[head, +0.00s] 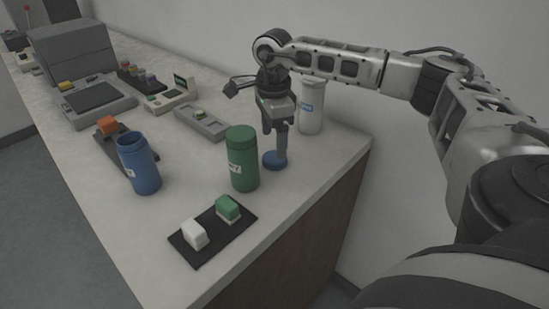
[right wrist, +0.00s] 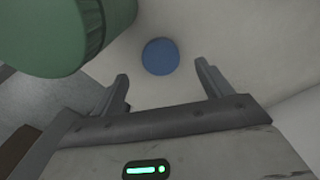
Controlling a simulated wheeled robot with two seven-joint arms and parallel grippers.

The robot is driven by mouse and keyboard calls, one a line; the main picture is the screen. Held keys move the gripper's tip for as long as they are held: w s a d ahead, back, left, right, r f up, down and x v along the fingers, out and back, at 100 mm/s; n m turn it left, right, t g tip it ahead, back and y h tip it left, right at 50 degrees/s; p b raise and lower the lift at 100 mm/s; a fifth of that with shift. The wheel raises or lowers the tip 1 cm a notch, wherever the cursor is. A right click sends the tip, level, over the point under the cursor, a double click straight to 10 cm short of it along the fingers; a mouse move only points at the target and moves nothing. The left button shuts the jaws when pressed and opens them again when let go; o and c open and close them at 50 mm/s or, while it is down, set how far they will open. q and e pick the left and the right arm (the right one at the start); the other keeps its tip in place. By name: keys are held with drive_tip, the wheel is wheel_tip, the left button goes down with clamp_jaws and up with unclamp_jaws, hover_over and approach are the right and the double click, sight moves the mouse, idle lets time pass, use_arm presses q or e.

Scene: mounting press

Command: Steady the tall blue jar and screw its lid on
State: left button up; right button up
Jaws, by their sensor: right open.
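The tall blue jar (head: 139,165) stands upright and open at the top, left of the middle of the counter. Its blue lid (head: 275,160) lies flat on the counter, right of the green jar. My right gripper (head: 275,145) is just above the lid, pointing down and open. In the right wrist view the lid (right wrist: 160,56) shows ahead of and between the open fingers (right wrist: 162,85), with nothing held. My left gripper is in neither view.
A green lidded jar (head: 242,160) stands close beside my right gripper. A white jar (head: 312,106) is behind it. A dark mat (head: 214,240) with white and green blocks lies in front. A grey press (head: 74,55) and small devices fill the far left of the counter (head: 150,250).

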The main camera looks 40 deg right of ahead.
sight(275, 160)
drive_tip(key=shift+d+f+p, duration=0.2)
drive_tip(key=shift+f+p, duration=0.15)
drive_tip(key=shift+f, duration=2.3)
drive_tip(key=shift+c, duration=0.4)
drive_tip(key=c, duration=1)
